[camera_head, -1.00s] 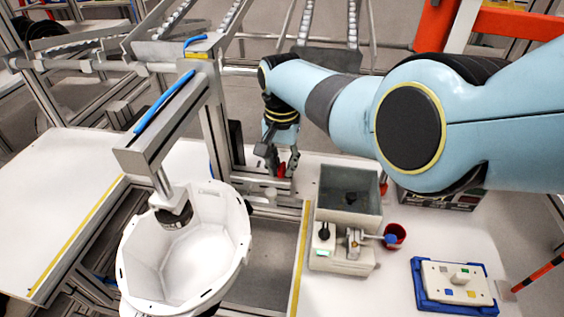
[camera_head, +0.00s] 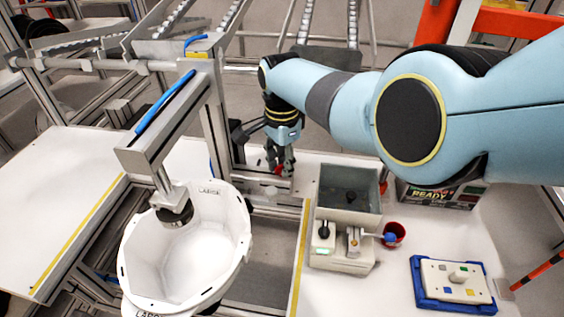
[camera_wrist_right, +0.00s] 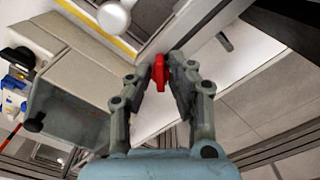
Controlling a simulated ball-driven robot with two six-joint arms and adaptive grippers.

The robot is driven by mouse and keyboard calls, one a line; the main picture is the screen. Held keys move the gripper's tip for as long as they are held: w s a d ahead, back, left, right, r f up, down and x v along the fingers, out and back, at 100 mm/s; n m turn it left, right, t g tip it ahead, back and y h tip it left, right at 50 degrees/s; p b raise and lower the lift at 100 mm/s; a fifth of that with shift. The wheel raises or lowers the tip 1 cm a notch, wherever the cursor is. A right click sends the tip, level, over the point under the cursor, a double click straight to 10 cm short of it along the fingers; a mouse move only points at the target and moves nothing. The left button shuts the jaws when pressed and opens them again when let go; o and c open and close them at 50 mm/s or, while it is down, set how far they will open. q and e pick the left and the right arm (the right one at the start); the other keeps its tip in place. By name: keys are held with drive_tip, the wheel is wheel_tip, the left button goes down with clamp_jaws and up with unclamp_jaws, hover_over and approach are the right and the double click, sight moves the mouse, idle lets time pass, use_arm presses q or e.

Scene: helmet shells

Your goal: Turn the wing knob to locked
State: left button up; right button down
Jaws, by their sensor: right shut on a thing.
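The red wing knob (camera_wrist_right: 158,73) sits at the edge of the metal frame, between the two fingers of my right gripper (camera_wrist_right: 161,75) in the right wrist view. Its wing runs roughly along the fingers there. In the head view my right gripper (camera_head: 280,166) points down behind the grey box, shut on the knob, and only a small red part (camera_head: 278,169) shows between the fingers. I cannot read any locked mark. My left gripper is not in view.
A white helmet shell (camera_head: 195,250) stands under the press frame (camera_head: 165,120) at left. A grey box with a lever (camera_head: 343,255), a red cup (camera_head: 394,234) and a blue-rimmed panel (camera_head: 425,297) stand at right. The white table at left (camera_head: 65,175) is clear.

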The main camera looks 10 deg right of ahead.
drive_tip(key=shift+r, duration=0.1)
idle(0.3)
drive_tip(key=c, duration=1.2)
unclamp_jaws()
wheel_tip(320, 180, up, 12)
